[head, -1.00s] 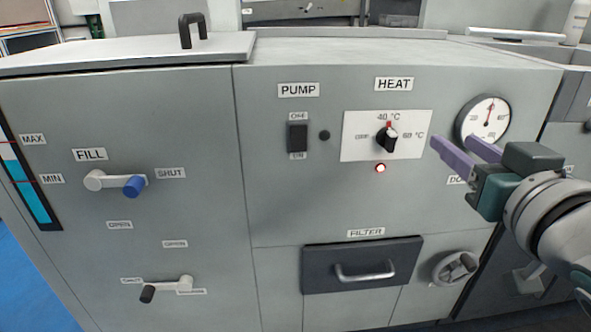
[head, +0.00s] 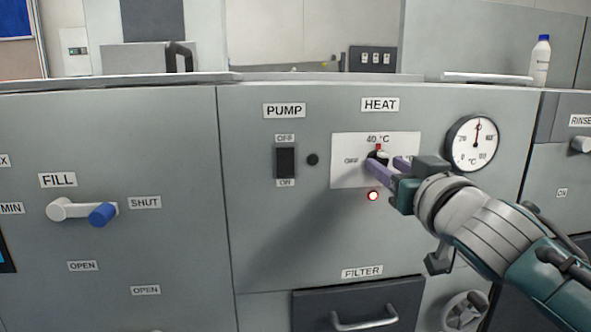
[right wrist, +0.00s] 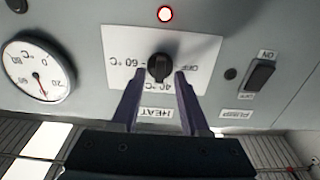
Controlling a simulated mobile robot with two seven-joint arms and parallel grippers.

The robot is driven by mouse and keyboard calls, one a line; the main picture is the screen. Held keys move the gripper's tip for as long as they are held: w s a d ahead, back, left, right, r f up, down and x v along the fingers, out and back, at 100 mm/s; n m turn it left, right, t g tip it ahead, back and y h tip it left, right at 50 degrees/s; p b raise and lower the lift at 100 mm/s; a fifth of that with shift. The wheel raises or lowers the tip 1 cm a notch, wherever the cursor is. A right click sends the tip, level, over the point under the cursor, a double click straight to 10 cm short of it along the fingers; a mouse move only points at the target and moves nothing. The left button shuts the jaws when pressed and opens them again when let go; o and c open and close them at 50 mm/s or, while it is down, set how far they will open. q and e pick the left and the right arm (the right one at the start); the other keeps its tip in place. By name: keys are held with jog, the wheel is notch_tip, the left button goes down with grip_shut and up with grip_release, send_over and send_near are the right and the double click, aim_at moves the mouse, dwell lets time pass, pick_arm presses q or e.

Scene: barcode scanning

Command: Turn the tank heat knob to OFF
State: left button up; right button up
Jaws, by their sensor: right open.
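The black heat knob (head: 378,156) sits on a white plate (head: 345,177) under the HEAT label. Its red mark points up at 40 °C; OFF is on the left of the plate. My right gripper (head: 386,165) is in front of the knob and hides its lower right part and the 60 °C mark. In the right wrist view, which is upside down, the knob (right wrist: 159,67) shows between the tips of my open right gripper (right wrist: 160,74). Whether the fingers touch it cannot be told. My left gripper is not in view.
A red lamp (head: 373,196) glows below the plate. The pump switch (head: 286,162) is to the left and a round gauge (head: 472,143) to the right. The fill lever (head: 82,211) and the filter drawer handle (head: 364,318) stick out from the panel.

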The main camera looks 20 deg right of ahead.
jog(key=shift+w, duration=0.25)
grip_shut()
dwell(0.5)
